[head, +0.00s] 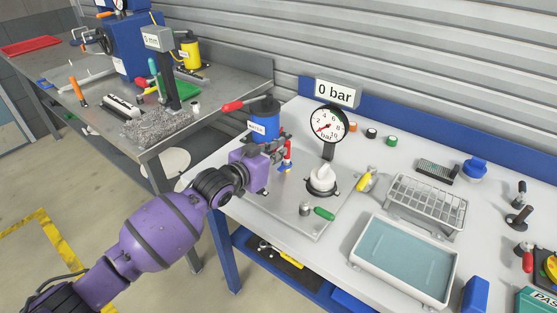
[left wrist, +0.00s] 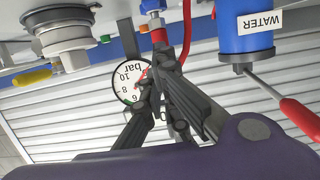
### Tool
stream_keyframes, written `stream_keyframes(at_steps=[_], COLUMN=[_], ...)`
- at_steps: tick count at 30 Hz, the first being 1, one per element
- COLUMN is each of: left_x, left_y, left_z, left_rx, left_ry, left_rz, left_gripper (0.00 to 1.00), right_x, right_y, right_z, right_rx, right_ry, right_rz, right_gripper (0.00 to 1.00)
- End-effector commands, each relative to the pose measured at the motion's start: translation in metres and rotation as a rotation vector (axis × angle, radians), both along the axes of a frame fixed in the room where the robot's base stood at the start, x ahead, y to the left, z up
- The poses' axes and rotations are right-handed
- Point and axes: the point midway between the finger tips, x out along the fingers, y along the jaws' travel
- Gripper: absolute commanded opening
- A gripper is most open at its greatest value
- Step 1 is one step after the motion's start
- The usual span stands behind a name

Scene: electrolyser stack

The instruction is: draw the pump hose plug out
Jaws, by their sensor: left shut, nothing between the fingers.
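The blue pump (head: 264,126) with a red lever handle (head: 232,105) stands at the left end of the white bench. In the left wrist view, which is upside down, its blue body (left wrist: 246,40) carries a WATER label. A red plug (left wrist: 158,35) sits against a pale metal fitting (left wrist: 152,6), with a red hose (left wrist: 187,30) curving beside it. A small red part (head: 288,148) shows by the pump in the head view. My left gripper (head: 281,149) is shut and empty beside the pump. In the wrist view its fingers (left wrist: 162,55) point at the red plug; contact is unclear.
A gauge reading 0 bar (head: 328,125) stands right of the pump, behind a white fitting (head: 321,180) on a grey plate.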

Motion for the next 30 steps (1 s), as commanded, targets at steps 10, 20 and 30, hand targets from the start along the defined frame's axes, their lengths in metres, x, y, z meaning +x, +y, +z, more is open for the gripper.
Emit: stream_keyframes(at_steps=[10,20,30], left_x=[-0.060,-0.074,-0.073], left_y=[0.045,0.055,0.055], left_z=[0.014,0.020,0.020], left_rx=[0.001,-0.002,-0.002], left_ry=[0.001,-0.001,-0.003], left_rz=[0.002,0.001,0.001], left_gripper=[0.00,0.00,0.00], right_x=[-0.016,-0.013,-0.009], right_y=[0.003,-0.004,-0.001], right_z=[-0.011,-0.007,-0.005], right_rx=[0.002,-0.009,-0.002], right_ry=[0.035,0.024,0.017], right_rz=[0.009,0.009,0.001], right_gripper=[0.40,0.40,0.40])
